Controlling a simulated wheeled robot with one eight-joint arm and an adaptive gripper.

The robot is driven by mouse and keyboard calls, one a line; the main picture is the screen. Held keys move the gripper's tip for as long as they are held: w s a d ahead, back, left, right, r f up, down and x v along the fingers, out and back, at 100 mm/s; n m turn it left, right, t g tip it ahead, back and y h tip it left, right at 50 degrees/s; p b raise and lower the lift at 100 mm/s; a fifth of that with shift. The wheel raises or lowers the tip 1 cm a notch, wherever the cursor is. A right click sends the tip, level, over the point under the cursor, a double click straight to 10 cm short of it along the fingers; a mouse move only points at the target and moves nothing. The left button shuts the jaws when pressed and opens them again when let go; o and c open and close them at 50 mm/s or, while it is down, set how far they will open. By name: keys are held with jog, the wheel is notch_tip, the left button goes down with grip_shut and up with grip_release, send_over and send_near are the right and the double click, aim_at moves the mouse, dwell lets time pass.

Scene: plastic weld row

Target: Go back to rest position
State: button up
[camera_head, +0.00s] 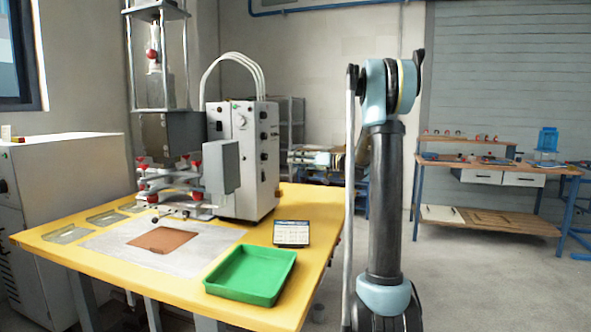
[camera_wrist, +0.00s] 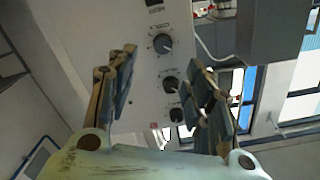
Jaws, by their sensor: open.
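My gripper (camera_wrist: 160,95) shows in the wrist view with its two fingers spread apart and nothing between them. Behind the gap is the white control box (camera_wrist: 152,62) with several black knobs. In the head view my arm stands upright to the right of the yellow table (camera_head: 317,240); the gripper itself cannot be made out there. The control box (camera_head: 257,150) stands at the back of the table.
A welding press (camera_head: 165,135) stands at the back left. A workbench (camera_head: 490,170) is at the far right. The floor between is clear.

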jog(key=s+d+f+m+g+h, duration=0.15)
jog(key=s+f+h, duration=0.35)
jog(key=s, duration=0.9)
jog(key=s+f+m+g+h, duration=0.25)
jog(key=s+f, duration=0.45)
jog(key=s, duration=0.6)
jog(key=s+d+f+m+h, duration=0.2)
jog(key=s+d+f+h, duration=0.2)
jog(key=s+d+f, duration=0.3)
jog(key=s+d+f+m+h, duration=0.2)
jog(key=s+d+f+h, duration=0.3)
jog(key=s, duration=0.9)
notch_tip(320, 180, down, 4)
jog(key=d, duration=0.2)
jog(key=shift+s+d+m, duration=0.3)
jog(key=shift+s+m, duration=0.1)
jog(key=shift+f+h, duration=0.1)
jog(key=shift+h, duration=0.15)
jog(key=shift+w+f, duration=0.2)
jog(key=shift+w, duration=0.2)
